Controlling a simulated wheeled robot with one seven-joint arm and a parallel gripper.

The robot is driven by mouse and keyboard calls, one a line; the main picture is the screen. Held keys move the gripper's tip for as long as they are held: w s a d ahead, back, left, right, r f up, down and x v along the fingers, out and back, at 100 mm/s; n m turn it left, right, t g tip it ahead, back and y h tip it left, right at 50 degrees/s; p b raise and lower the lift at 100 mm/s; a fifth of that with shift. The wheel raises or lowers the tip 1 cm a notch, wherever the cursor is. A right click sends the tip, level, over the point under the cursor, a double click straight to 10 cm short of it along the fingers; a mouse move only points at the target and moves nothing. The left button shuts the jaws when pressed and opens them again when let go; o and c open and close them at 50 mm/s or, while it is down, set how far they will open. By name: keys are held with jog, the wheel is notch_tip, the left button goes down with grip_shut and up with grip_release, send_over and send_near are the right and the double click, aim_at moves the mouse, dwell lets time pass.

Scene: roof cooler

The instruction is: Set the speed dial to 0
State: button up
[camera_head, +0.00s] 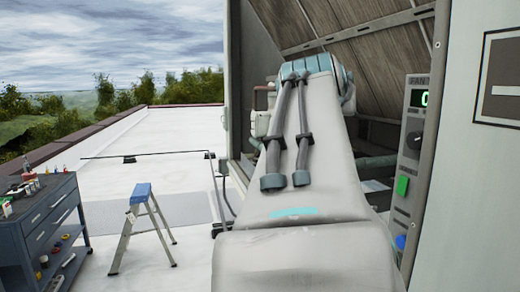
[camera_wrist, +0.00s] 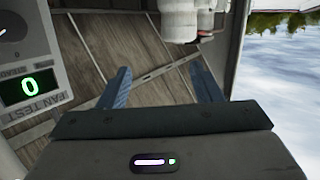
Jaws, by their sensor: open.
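A control panel stands at the right in the head view, with a dark round speed dial (camera_head: 414,141) under a lit green display (camera_head: 419,98). In the wrist view the panel is upside down at the left, and its display (camera_wrist: 30,87) reads 0. In the head view my arm hides the gripper.
A green button (camera_head: 402,186) and a blue button (camera_head: 400,241) sit below the dial. Pale pipes (camera_wrist: 180,18) are beyond the fingers. A stepladder (camera_head: 143,222) and a tool cart (camera_head: 42,232) stand at the left on the open roof.

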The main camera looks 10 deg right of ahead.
notch_tip(320, 180, up, 3)
jog(key=a+h+b, duration=0.2)
jog(key=m+g+h+b, duration=0.5)
jog(key=m+g+h, duration=0.3)
jog(key=m+g, duration=0.4)
send_near(413, 142)
jog(key=d, duration=0.3)
jog(key=d+p, duration=0.1)
jog(key=d, duration=0.4)
jog(key=shift+w+d+p, duration=0.35)
jog(key=shift+w+p, duration=0.05)
jog(key=c, duration=1)
